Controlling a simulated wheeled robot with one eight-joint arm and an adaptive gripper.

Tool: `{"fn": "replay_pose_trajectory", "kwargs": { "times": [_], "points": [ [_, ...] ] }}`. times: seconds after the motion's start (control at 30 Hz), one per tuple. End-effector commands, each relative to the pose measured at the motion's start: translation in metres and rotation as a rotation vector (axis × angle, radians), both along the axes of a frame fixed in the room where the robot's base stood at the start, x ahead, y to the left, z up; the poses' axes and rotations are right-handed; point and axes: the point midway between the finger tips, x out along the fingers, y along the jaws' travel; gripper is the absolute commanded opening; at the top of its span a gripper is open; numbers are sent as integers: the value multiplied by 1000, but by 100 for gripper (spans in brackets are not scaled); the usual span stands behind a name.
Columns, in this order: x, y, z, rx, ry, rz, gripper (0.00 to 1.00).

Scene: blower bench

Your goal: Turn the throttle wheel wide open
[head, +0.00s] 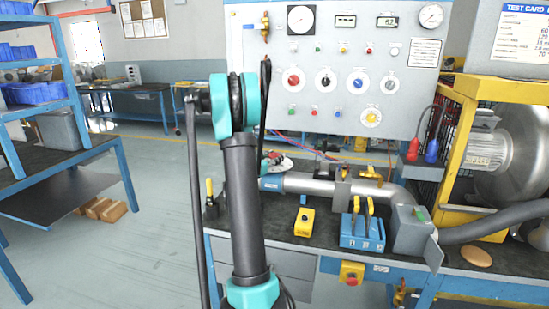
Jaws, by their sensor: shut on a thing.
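A small pale round piece with red on it (282,163), which looks like the throttle wheel, stands by the left end of the silver pipe (310,184) on the bench. My upright arm covers its left side. My gripper (268,158) shows only as a small dark part at that piece, just right of my arm, and is shut on it. The fingertips and the wheel's exact angle are too small and too hidden to tell.
A grey panel (343,85) with gauges and coloured knobs stands behind. A yellow box (304,222), blue block with yellow levers (362,238) and grey box (410,230) sit on the bench. A caged blower (500,150) is at right.

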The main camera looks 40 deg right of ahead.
Motion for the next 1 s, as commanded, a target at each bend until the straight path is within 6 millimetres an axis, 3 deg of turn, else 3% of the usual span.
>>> {"fn": "replay_pose_trajectory", "kwargs": {
  "times": [0.1, 0.47, 1.0],
  "points": [
    [0, 0, 0, 0, 0, 0, 17],
    [-2, 0, 0, 0, 0, 74, 17],
    [-2, -1, 0, 0, 0, 437, 17]
  ]
}}
